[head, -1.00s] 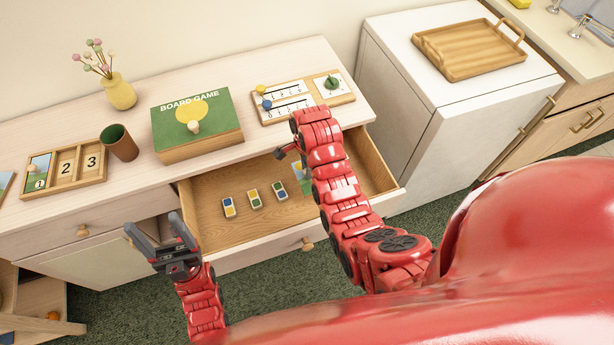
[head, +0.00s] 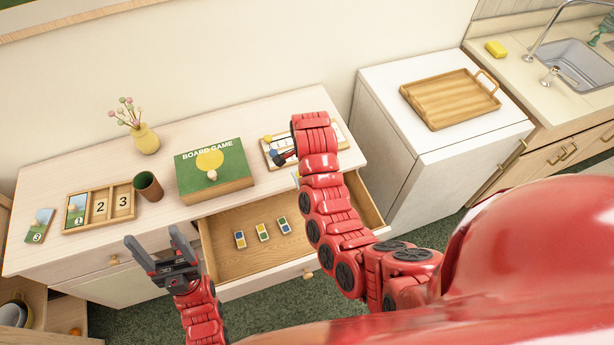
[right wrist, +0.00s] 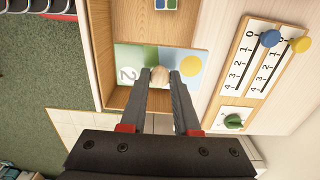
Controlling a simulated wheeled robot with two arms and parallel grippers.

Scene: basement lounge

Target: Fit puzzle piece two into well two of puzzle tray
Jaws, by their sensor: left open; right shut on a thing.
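The wooden puzzle tray (head: 97,225) lies on the dresser top at the left. Its left well holds the knobbed piece one (head: 76,210); well two (head: 101,206) and well three (head: 123,201) are empty and show their numbers. My right gripper (right wrist: 158,75) is shut on the round knob of puzzle piece two (right wrist: 128,58), over the drawer area. In the head view my right arm hides almost all of this piece. My left gripper (head: 153,237) is open and empty, in front of the dresser below the tray.
Piece three (head: 39,226) lies left of the tray. A brown cup (head: 148,187), yellow vase (head: 145,140) and green board game box (head: 214,172) stand right of and behind it. The open drawer (head: 234,262) holds three small coloured blocks. A scoreboard (right wrist: 255,65) lies at the right.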

